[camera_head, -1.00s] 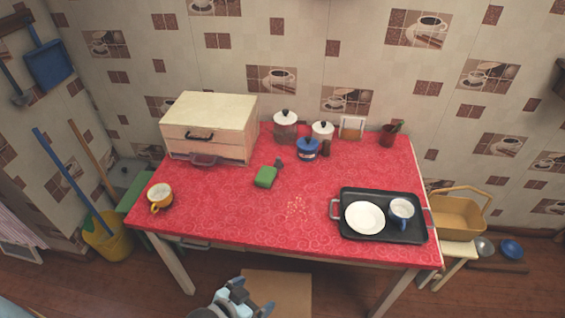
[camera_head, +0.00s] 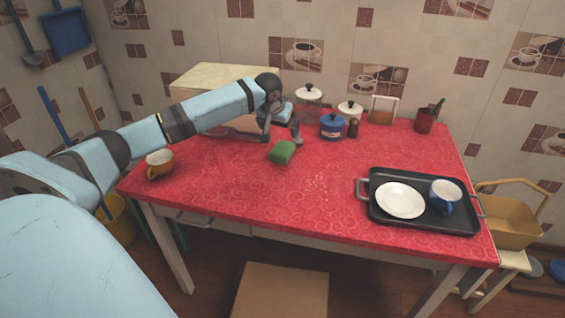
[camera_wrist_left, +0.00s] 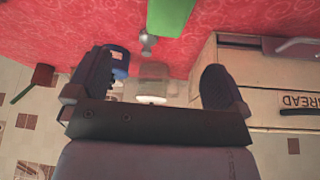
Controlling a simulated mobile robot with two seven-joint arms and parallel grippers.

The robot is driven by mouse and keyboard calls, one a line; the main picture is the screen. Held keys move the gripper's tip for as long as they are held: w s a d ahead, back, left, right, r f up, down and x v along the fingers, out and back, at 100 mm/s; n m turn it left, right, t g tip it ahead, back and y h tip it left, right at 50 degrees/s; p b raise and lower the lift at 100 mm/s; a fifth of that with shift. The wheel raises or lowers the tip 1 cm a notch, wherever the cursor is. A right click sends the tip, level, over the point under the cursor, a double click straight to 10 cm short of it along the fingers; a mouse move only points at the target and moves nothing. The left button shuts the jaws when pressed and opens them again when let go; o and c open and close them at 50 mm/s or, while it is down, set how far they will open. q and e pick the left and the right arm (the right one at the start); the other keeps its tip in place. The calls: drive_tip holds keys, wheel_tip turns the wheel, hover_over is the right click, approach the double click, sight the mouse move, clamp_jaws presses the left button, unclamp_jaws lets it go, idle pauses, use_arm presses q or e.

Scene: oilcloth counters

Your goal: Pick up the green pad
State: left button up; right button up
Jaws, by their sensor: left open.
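The green pad (camera_head: 282,151) lies on the red patterned tabletop, left of the middle. My left gripper (camera_head: 281,131) is open and empty, just behind and above the pad in the head view. In the left wrist view the green pad (camera_wrist_left: 170,16) is at the top edge, partly cut off, and lies beyond the open fingers (camera_wrist_left: 165,77), not between them. My right gripper is not in view.
The bread box (camera_head: 222,76) stands behind my left arm, which partly hides it. A blue pot (camera_head: 332,127) and canisters stand behind. A black tray (camera_head: 420,220) with plate and mug is at the right.

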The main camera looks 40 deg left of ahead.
use_arm(q)
drive_tip(key=b, duration=0.2)
hover_over(282, 148)
drive_tip(key=s, duration=0.2)
drive_tip(key=f, duration=0.6)
drive_tip(key=shift+w+d+f, duration=0.1)
drive_tip(key=shift+w+d, duration=0.1)
drive_tip(key=shift+d, duration=0.15)
drive_tip(key=shift+w+f, duration=0.15)
drive_tip(key=shift+f, duration=0.35)
drive_tip(key=b+x, duration=0.1)
drive_tip(key=x, duration=0.3)
drive_tip(key=shift+f+b, duration=0.3)
drive_tip(key=shift+b, duration=0.05)
drive_tip(key=shift+f, duration=0.25)
drive_tip(key=shift+a, duration=0.1)
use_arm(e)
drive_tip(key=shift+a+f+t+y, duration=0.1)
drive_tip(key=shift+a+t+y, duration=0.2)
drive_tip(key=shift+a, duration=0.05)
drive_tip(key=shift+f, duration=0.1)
use_arm(q)
drive_tip(key=shift+f+p, duration=0.2)
drive_tip(key=shift+p, duration=0.4)
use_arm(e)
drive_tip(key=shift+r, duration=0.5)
use_arm(q)
drive_tip(key=c, duration=1)
